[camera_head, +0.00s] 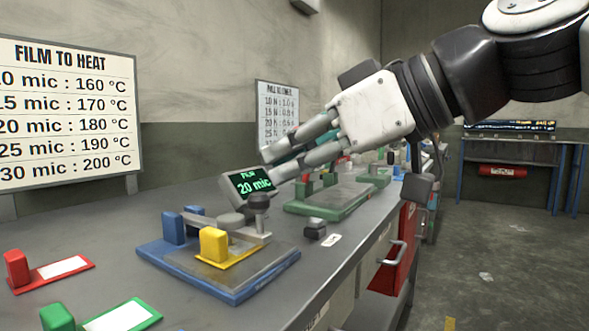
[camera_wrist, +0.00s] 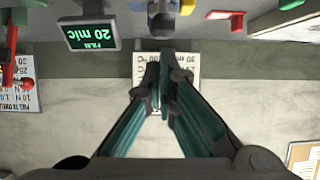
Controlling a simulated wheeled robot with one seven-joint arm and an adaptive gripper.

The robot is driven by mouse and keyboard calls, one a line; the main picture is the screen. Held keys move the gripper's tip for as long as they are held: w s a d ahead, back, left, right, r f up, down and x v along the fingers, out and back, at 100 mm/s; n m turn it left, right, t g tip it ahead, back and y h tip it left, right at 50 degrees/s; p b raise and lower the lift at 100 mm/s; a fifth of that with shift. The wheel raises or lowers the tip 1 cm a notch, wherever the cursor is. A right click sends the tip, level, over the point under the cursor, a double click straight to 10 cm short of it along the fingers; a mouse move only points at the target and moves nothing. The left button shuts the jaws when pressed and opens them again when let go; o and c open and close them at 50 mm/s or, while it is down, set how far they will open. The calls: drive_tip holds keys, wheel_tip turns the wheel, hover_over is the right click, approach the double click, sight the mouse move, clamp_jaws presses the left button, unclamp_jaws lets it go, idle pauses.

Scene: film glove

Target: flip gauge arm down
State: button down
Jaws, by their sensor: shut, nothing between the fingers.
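The gauge has a blue base (camera_head: 220,275) on the bench, with blue posts at its back and a yellow block (camera_head: 213,245) in front. Its grey arm (camera_head: 248,236), with a round disc and a dark knob (camera_head: 258,202), lies low and roughly level across the base; I cannot tell what its underside touches. A display (camera_head: 250,182) reading "FILM 20 mic" stands behind it, also in the wrist view (camera_wrist: 90,34). My gripper (camera_head: 268,165) is shut and empty, above and behind the knob, apart from the gauge. Its closed fingers (camera_wrist: 160,75) show in the wrist view.
A green fixture (camera_head: 330,203) stands right of the gauge, with a small dark block (camera_head: 315,229) between them. Red (camera_head: 48,270) and green (camera_head: 110,318) tagged holders lie at the left. A heat chart (camera_head: 68,115) stands behind.

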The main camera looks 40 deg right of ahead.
drive_tip(key=s+d+f+p, duration=0.1)
drive_tip(key=s+d+f, duration=0.1)
drive_tip(key=s, duration=0.6)
drive_tip(key=shift+s+d+f+p, duration=0.2)
drive_tip(key=shift+d+f+p, duration=0.1)
drive_tip(key=shift+d+f, duration=0.15)
